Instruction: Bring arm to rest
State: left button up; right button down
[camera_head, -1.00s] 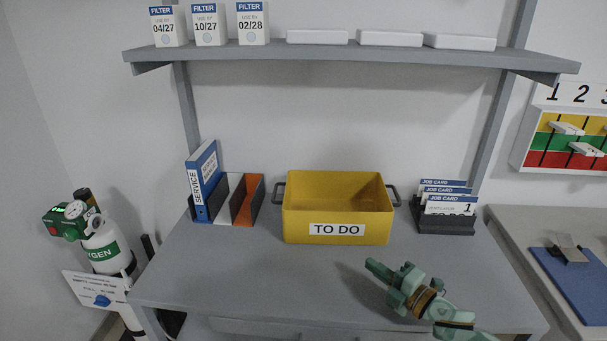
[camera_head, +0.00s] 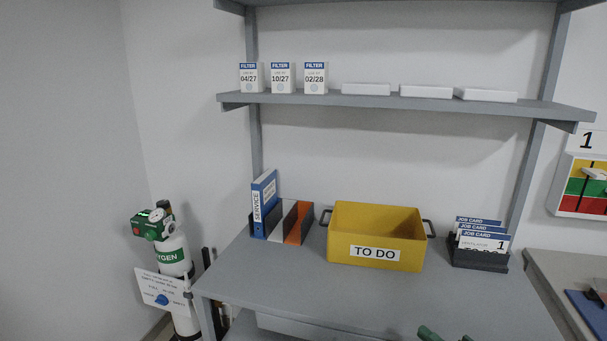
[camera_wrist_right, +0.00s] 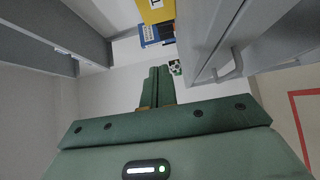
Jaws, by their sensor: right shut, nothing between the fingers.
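My right gripper (camera_head: 429,333) barely shows at the bottom edge of the head view, in front of the bench top; most of it is cut off. In the right wrist view its two green fingers (camera_wrist_right: 158,86) lie together, shut, with nothing between them. My left gripper is in neither view.
The grey bench (camera_head: 300,285) is clear in front of the yellow TO DO bin (camera_head: 345,248), file rack (camera_head: 284,232) and job card holder (camera_head: 478,258). A shelf (camera_head: 400,103) with filter boxes runs above. An oxygen cylinder (camera_head: 172,256) stands at left.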

jog(key=s+d+f+m+g+h, duration=0.1)
jog(key=s+d+f+m+h, duration=0.2)
jog(key=f, duration=0.6)
jog(key=s+d+f+m+g+h, duration=0.15)
jog(key=s+f+m, duration=0.25)
jog(key=f, duration=0.5)
jog(key=s+f+m+g+h, duration=0.3)
jog(key=s+f+m+g, duration=0.15)
jog(key=s+f, duration=0.85)
jog(key=s+a+f+m+g, duration=0.2)
jog(key=s+f+g, duration=0.1)
jog(key=s, duration=0.9)
jog(key=s+a+f+m+g+h+p, duration=0.1)
jog(key=s+a+f+m+g, duration=0.1)
jog(key=s, duration=1.1)
jog(key=s+a+f+m+g, duration=0.2)
jog(key=s+f, duration=0.4)
jog(key=s, duration=0.7)
jog(key=shift+f+m+g, duration=0.25)
jog(key=shift+m+g, duration=0.65)
jog(key=shift+m, duration=0.25)
